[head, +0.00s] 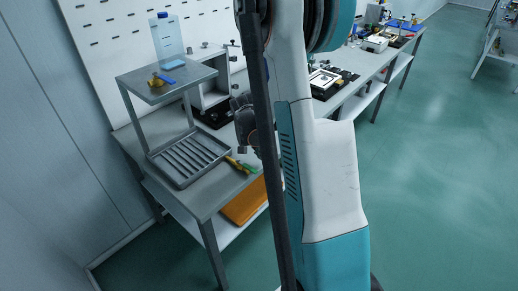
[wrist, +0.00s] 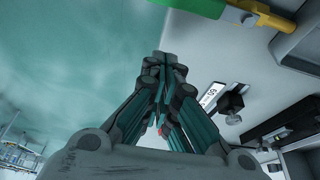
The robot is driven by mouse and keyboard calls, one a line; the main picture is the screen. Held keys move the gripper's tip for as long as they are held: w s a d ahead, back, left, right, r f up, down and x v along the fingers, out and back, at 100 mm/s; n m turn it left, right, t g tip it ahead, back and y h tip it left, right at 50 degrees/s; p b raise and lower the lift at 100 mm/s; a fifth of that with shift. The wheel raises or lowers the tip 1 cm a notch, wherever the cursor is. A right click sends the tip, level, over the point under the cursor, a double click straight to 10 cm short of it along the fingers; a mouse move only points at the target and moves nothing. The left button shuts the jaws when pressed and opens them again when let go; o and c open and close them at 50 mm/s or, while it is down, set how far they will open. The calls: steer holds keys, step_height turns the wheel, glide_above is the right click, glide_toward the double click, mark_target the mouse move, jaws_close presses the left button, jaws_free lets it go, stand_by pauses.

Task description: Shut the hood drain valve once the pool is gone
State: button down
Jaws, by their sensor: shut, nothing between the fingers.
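A brass valve with a blue lever (head: 167,80) sits on the raised grey shelf, below a clear tank (head: 167,42) with a blue cap. The lever points to the right; I cannot tell from it whether the valve is open. A small light-blue pool (head: 173,64) shows at the tank's bottom. My gripper (head: 243,149) hangs over the bench, right of and lower than the valve, partly hidden by my arm. In the wrist view my gripper (wrist: 168,58) has its fingertips together, with nothing between them. The valve is not in the wrist view.
A ribbed grey tray (head: 188,160) lies on the bench under the shelf. A green and yellow tool (head: 240,165) lies near the bench's front edge. The wrist view shows a black knob (wrist: 233,102) beside a white label (wrist: 211,95). An orange board (head: 243,201) lies below.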

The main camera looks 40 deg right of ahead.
mark_target(246, 166)
steer(key=shift+b+x, duration=0.3)
steer(key=shift+x, duration=0.8)
steer(key=shift+s+a+r+b, duration=0.1)
steer(key=shift+a+b, duration=0.4)
steer(key=shift+a, duration=1.5)
